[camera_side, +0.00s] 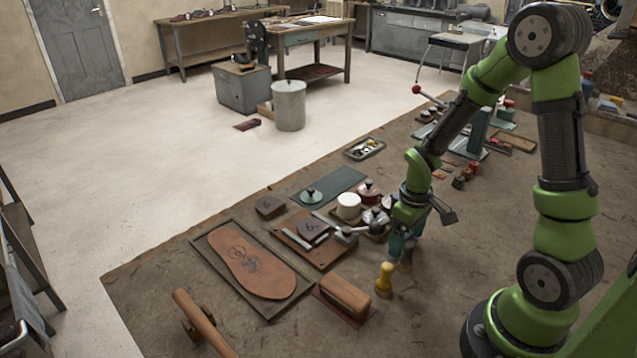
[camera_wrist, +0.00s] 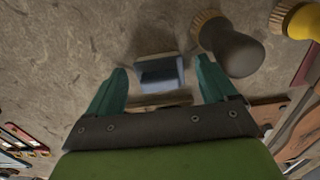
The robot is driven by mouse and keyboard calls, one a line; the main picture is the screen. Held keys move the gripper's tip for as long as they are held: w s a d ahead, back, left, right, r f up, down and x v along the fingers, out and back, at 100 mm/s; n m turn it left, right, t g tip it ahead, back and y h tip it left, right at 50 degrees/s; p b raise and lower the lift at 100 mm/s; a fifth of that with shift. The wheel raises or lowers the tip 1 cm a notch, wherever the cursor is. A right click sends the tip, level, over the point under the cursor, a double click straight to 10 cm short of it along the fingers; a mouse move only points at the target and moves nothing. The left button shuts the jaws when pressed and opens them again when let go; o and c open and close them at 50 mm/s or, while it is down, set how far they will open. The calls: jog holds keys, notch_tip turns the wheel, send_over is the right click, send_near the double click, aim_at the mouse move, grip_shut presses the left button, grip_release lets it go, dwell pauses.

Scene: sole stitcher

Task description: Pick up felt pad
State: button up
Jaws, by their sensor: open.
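My gripper (camera_wrist: 160,66) is open, with its two teal fingers spread apart above the bench. A small blue-grey block with a darker top part, apparently the felt pad (camera_wrist: 160,72), lies on the bench between the fingertips in the wrist view. Clear gaps show on both sides of it, and nothing is held. In the side view my gripper (camera_side: 399,248) points down near the middle of the bench. There the block cannot be made out, hidden at or behind the fingers.
A sole on a tray (camera_side: 273,308), a wooden block (camera_side: 345,294) and several pots lie to the left in the side view.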

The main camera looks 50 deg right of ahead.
aim_at(407, 235)
jog(key=c, duration=1.1)
notch_tip(407, 235, up, 10)
jog(key=shift+r, duration=0.1)
